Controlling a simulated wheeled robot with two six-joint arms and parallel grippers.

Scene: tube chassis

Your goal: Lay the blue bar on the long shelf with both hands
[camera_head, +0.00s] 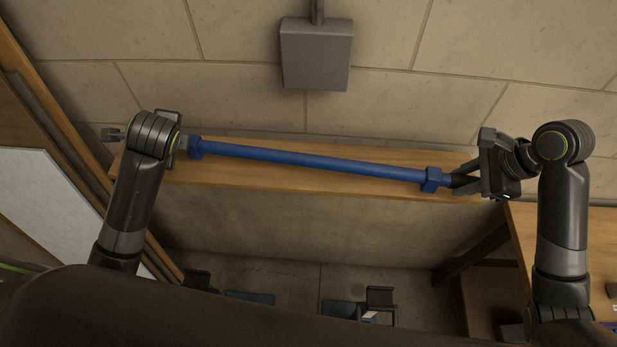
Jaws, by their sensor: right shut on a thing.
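The blue bar (310,160) spans left to right over the long wooden shelf (270,185), with a blue block near each end. Its left end sits slightly higher in the picture than its right. My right gripper (462,182) is shut on the bar's right end, just beyond the block. My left gripper (181,144) is at the bar's left end, largely hidden by my own wrist, so its jaws cannot be made out. I cannot tell whether the bar touches the shelf top or is held just above it.
A tiled wall (420,110) stands behind the shelf, with a grey box-like fixture (316,55) hanging above its middle. Wooden boards and a pale panel (50,205) lean at the left. Another wooden surface (575,235) is at the right.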

